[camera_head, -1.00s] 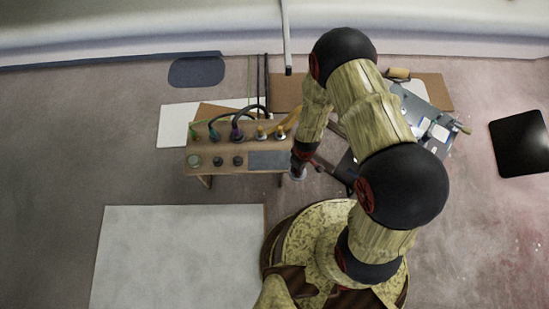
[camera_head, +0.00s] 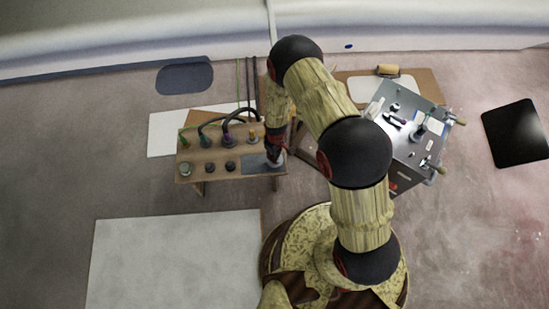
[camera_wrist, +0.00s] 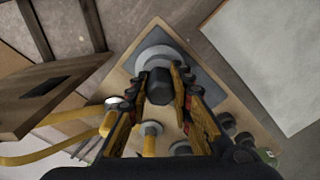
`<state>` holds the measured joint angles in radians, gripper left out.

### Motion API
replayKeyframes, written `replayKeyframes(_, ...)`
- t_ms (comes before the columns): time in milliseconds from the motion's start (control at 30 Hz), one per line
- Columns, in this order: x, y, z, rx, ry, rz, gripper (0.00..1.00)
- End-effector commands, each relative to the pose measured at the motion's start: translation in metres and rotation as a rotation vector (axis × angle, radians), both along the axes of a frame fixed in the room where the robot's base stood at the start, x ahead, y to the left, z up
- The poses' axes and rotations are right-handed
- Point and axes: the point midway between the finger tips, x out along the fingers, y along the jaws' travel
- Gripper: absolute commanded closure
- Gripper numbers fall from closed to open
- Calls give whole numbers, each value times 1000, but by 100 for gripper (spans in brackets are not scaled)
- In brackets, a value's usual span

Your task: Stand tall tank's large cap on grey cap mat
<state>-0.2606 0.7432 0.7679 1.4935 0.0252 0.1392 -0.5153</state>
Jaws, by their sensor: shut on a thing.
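The large cap is a pale grey disc with a dark knob (camera_wrist: 158,86). In the wrist view, my gripper (camera_wrist: 158,92) has its two fingers shut around the knob. The disc (camera_wrist: 157,52) lies over the grey cap mat (camera_wrist: 193,65), and I cannot tell whether it touches. In the head view, my gripper (camera_head: 274,157) is over the right part of the grey mat (camera_head: 252,166), at the right end of a wooden bench. My wrist and fingers hide most of the cap there.
The wooden bench (camera_head: 187,150) bears fittings with hoses at the back and several small caps, including a greenish one (camera_head: 186,169), at the front left. A metal-topped workbench (camera_head: 405,150) with tools stands to the right. A white sheet (camera_head: 175,260) lies on the floor in front.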

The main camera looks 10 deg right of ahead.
Motion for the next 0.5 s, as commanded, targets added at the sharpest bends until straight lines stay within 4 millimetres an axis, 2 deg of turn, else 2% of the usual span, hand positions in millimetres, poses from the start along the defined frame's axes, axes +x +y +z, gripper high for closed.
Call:
replayKeyframes(133,8,5,-13,0,-1,0,100)
replayKeyframes(300,6,3,-39,0,1,0,100)
replayKeyframes(500,7,4,-39,0,-1,0,100)
